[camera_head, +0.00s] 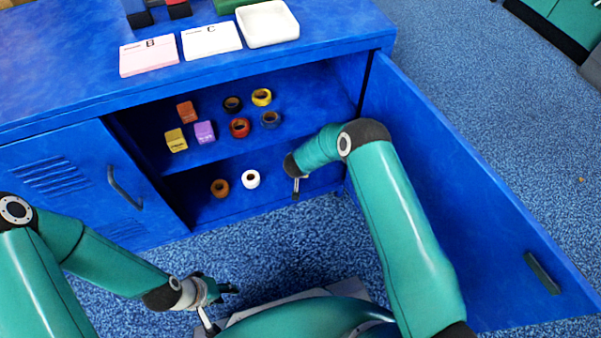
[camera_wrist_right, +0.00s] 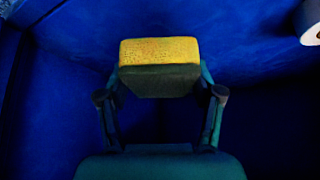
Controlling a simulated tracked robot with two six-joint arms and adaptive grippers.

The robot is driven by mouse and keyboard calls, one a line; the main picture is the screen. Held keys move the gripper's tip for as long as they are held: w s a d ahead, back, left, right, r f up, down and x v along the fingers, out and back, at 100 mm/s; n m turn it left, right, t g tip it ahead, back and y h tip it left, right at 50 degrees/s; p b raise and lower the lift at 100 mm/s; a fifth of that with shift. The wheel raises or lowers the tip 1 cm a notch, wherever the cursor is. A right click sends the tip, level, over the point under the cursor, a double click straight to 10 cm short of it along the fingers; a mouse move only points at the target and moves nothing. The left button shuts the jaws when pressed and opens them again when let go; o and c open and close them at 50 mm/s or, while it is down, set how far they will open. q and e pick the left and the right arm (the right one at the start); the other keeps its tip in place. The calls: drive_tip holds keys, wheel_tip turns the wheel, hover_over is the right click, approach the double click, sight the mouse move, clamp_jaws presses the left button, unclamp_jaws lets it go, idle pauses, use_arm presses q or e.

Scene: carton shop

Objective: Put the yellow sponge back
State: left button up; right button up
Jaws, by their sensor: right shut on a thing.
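The yellow sponge (camera_wrist_right: 160,51), with a dark green underside, is between the fingers of my right gripper (camera_wrist_right: 160,84) in the right wrist view. My right gripper is shut on it. In the head view my right arm reaches into the lower compartment of the open blue cabinet (camera_head: 250,73). The right gripper (camera_head: 297,188) is mostly hidden behind its own wrist there, and I cannot make out the sponge. My left gripper (camera_head: 222,303) is open and empty, low in front of the cabinet.
A white roll (camera_head: 250,179) and a brown roll (camera_head: 220,188) stand on the cabinet's lower level. Small boxes (camera_head: 204,132) and several tape rolls (camera_head: 240,128) fill the middle shelf. The open door (camera_head: 470,190) stands right of my right arm. A white tray (camera_head: 268,23) is on top.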

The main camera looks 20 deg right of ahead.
drive_tip(key=shift+w+f+b, duration=0.15)
drive_tip(key=shift+f+b, duration=1.05)
drive_tip(key=shift+f, duration=0.65)
drive_tip(key=shift+r, duration=0.1)
drive_tip(key=o, duration=1.1)
drive_tip(key=shift+r+p, duration=0.3)
drive_tip(key=p+v, duration=0.5)
drive_tip(key=v, duration=0.6)
drive_tip(key=s+a+n+g+y, duration=0.1)
drive_tip(key=s+a+g+y, duration=0.1)
drive_tip(key=s, duration=1.2)
drive_tip(key=s+a+r+n+g+y, duration=0.1)
drive_tip(key=s+a+g+y, duration=0.1)
drive_tip(key=s, duration=1.3)
drive_tip(key=shift+a+r+g+y, duration=0.2)
drive_tip(key=shift+r+g+y, duration=0.1)
drive_tip(key=shift+g+y, duration=0.65)
